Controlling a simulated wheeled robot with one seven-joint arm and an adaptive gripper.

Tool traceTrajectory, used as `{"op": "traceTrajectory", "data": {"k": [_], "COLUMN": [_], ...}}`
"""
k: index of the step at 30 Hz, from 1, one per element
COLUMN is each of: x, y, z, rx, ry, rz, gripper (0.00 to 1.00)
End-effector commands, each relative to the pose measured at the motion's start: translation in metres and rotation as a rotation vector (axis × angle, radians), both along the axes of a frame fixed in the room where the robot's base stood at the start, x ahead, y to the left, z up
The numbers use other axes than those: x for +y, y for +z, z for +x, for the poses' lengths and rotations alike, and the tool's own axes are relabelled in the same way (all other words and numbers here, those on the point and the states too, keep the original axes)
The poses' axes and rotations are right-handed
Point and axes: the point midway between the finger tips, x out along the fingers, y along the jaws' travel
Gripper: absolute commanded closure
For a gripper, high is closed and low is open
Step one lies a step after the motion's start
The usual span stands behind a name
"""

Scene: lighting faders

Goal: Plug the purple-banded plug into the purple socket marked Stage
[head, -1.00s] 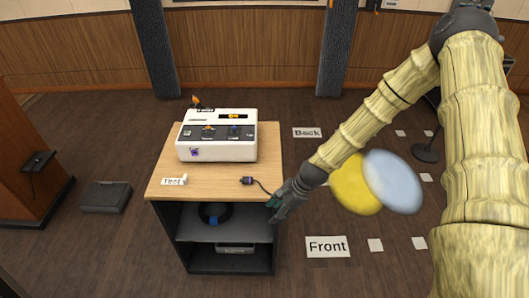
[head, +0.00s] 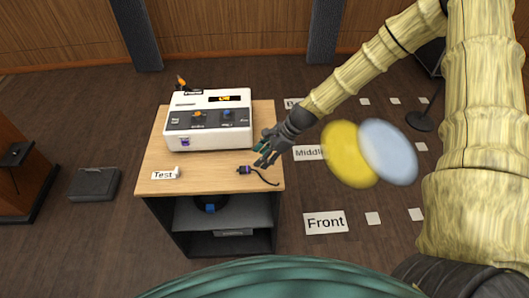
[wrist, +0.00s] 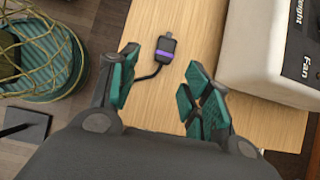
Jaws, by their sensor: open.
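The dark purple-banded plug (head: 244,169) lies on the wooden top of the cabinet, its cord running right to the edge. In the wrist view the plug (wrist: 163,53) lies beyond and between my fingers, its purple band across its body. My gripper (head: 262,151) is open and empty, above the table just right of the plug and apart from it; its teal-padded fingers show in the wrist view (wrist: 155,88). The purple socket (head: 184,142) is on the lower left front of the white console (head: 210,139). Its marking is too small to read.
A "Test" card (head: 165,175) with a small white piece stands at the table's front left. The console fills the back of the tabletop (head: 215,178). Floor cards "Front" (head: 325,222) and "Middle" (head: 309,152) lie right of the cabinet. The front middle tabletop is clear.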

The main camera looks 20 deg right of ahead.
Motion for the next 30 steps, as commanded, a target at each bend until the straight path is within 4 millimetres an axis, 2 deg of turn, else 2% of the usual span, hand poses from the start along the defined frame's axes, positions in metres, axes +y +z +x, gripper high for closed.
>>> {"op": "traceTrajectory", "data": {"k": [1,6,15,21,30], "x": [0.003,0.013,0.029,0.036,0.037], "y": [-0.010,-0.029,-0.055,-0.064,-0.063], "z": [0.003,0.010,0.015,0.018,0.018], "rx": [0.002,0.005,0.007,0.006,0.005], "ry": [0.001,0.002,0.000,-0.001,-0.002], "rz": [-0.001,-0.002,-0.001,-0.001,-0.002], "gripper": [0.52,0.52,0.52,0.52,0.54]}}
